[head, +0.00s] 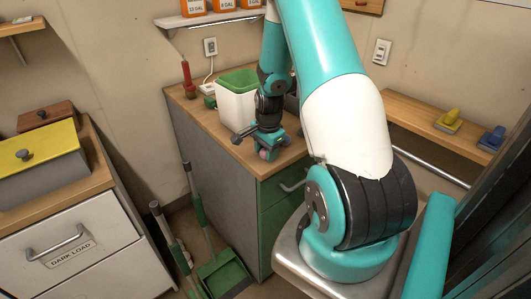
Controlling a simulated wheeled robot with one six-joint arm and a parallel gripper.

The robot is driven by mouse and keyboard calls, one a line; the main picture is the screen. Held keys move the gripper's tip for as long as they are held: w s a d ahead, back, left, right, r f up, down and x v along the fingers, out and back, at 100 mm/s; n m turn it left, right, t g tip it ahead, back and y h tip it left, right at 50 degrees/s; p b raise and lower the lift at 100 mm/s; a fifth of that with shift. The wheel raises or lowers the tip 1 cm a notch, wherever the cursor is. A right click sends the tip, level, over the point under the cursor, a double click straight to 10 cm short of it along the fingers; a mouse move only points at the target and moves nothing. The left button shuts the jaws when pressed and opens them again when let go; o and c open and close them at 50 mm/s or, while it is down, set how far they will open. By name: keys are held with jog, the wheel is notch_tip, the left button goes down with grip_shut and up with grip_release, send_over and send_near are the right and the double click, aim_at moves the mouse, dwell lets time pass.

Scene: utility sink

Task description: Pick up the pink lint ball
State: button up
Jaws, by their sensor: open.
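My gripper (265,150) is over the wooden counter top near its front edge, pointing down and open. A small pink ball, the lint ball (264,155), shows right at the fingertips, low on the counter. The fingers partly hide it. I cannot tell whether the fingers touch it.
A white bin with a green liner (237,98) stands just behind my gripper. A red-handled brush (188,80) is at the counter's back left. A green dustpan (224,273) and handles stand on the floor. A yellow-lidded box (38,150) is on the left cabinet. A shelf with brushes (440,125) is at right.

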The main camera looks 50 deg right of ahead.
jog(key=shift+c, duration=0.2)
jog(key=c, duration=0.5)
jog(key=shift+c, duration=0.2)
jog(key=shift+r, duration=0.15)
